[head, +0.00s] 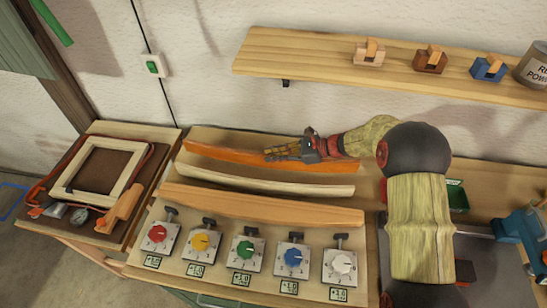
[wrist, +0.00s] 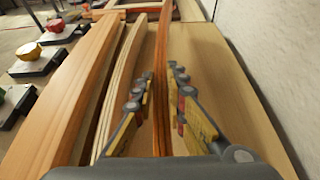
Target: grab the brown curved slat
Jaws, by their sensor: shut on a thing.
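The brown curved slat (head: 220,158) is the orange-brown one at the back of the bench, a long bent strip standing on edge. It also shows in the wrist view (wrist: 162,50), running away from me between the two fingers. My gripper (head: 275,153) is over its middle stretch, shut on it, with a finger (wrist: 135,100) on the left and one (wrist: 188,90) on the right. Part of the slat is hidden behind the gripper in the head view.
A pale cream slat (head: 260,181) and a wider light-orange slat (head: 260,205) lie in front of it. Several coloured knobs (head: 247,250) line the front edge. A shelf (head: 310,60) hangs on the wall behind. A frame (head: 75,180) sits on a side table at left.

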